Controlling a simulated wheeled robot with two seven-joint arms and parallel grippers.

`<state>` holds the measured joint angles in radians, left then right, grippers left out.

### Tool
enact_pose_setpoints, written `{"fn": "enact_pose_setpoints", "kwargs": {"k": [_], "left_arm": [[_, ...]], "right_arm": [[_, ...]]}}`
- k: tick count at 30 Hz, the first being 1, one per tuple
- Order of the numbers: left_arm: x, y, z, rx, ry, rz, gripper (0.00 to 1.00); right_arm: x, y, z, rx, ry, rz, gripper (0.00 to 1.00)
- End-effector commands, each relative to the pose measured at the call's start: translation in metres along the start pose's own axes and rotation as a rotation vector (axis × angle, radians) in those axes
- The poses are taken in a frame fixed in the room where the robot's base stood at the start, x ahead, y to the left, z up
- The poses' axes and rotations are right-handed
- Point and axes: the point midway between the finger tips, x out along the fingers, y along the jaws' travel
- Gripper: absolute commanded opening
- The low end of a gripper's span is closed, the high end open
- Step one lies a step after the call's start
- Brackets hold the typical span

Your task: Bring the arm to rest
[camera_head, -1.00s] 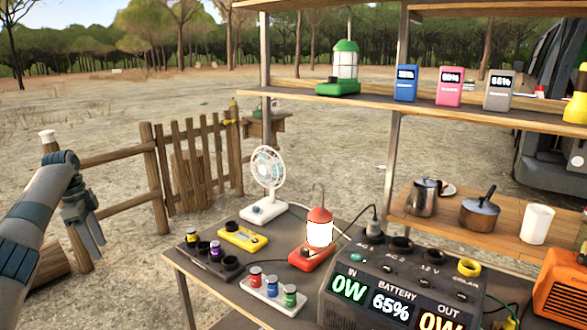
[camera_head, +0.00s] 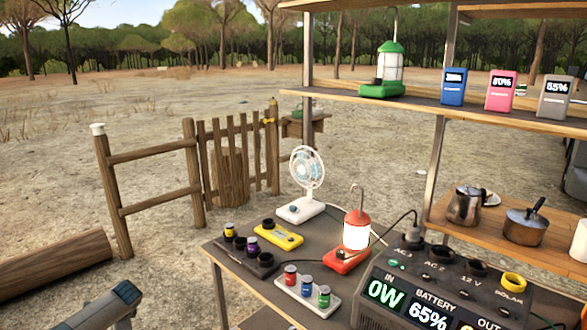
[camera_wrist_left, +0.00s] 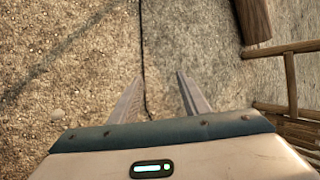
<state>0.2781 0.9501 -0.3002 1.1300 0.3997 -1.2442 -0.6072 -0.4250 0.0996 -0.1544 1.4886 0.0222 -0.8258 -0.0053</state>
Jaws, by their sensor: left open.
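My left gripper (camera_wrist_left: 161,90) shows in the left wrist view with its two fingers apart and nothing between them. It hangs over bare sandy ground, clear of the wooden fence at the right of that view. In the head view only a grey link of my left arm (camera_head: 110,305) shows, low at the left. The left gripper itself is out of that view. My right gripper is in neither view.
A table (camera_head: 232,285) holds a white fan (camera_head: 306,180), a lit red lantern (camera_head: 356,232) and a power station (camera_head: 405,308). A wooden fence (camera_head: 150,155) and a log (camera_head: 55,262) stand left of it. Shelves (camera_head: 420,105) are at the right. Open ground lies between.

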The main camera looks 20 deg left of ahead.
Motion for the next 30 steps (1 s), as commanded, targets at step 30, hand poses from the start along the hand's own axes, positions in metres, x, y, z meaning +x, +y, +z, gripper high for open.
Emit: {"fn": "enact_pose_setpoints", "kwargs": {"k": [30], "left_arm": [[0.047, 0.213, 0.062, -0.061, 0.235, -0.157, 0.42]], "right_arm": [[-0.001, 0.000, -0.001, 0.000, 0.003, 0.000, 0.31]]}}
